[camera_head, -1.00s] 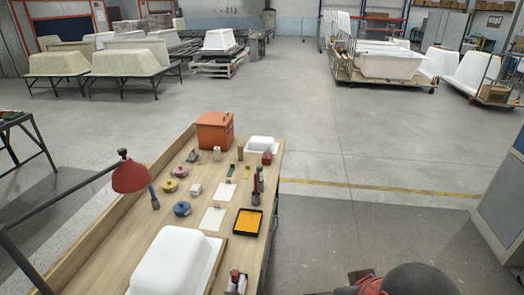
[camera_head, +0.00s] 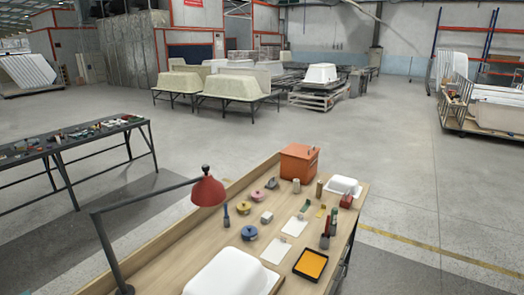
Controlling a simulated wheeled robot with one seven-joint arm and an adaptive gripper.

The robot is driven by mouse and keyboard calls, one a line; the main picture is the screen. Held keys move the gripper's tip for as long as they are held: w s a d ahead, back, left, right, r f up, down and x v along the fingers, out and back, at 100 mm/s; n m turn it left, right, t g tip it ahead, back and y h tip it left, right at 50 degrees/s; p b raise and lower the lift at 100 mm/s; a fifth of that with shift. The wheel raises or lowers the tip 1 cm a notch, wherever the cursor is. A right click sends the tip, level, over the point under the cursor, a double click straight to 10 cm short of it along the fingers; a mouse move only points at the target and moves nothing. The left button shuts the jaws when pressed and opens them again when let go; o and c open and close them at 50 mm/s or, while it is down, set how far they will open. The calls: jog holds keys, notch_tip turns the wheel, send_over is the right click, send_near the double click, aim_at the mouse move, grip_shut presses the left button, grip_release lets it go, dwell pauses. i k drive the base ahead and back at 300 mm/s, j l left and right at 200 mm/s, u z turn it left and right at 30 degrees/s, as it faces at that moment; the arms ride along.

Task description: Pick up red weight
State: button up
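A small red block-like object (camera_head: 346,201) stands near the far right edge of the wooden workbench (camera_head: 175,262), just in front of a small white tub model (camera_head: 343,186). It may be the red weight, but it is too small to tell. My gripper is not in view.
A red lamp (camera_head: 207,191) leans over the bench's left side. An orange box (camera_head: 299,162) stands at its far end, a white tub shell (camera_head: 232,274) and a yellow-filled tray (camera_head: 310,264) nearer. A dark table (camera_head: 82,141) stands left. Open floor lies beyond.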

aim_at(346, 201)
jog(key=i+l+u, duration=0.1)
jog(key=l, duration=0.25)
jog(key=i+l+u, duration=0.1)
jog(key=i+l, duration=0.15)
jog(key=i+l+u, duration=0.1)
jog(key=l, duration=0.35)
jog(key=i+l+u, duration=0.1)
jog(key=l, duration=0.3)
jog(key=i+l+u, duration=0.1)
jog(key=l, duration=0.25)
jog(key=i+l+u, duration=0.1)
jog(key=l, duration=0.3)
jog(key=i+l, duration=0.1)
jog(key=l, duration=0.3)
jog(key=i+l, duration=0.1)
jog(key=l, duration=0.3)
jog(key=i+l, duration=0.15)
jog(key=l, duration=0.25)
jog(key=i+l, duration=0.1)
jog(key=l, duration=0.3)
jog(key=i+l, duration=0.1)
jog(key=l, duration=0.3)
jog(key=i+l, duration=0.1)
jog(key=l, duration=0.3)
jog(key=i+l, duration=0.15)
jog(key=l, duration=0.25)
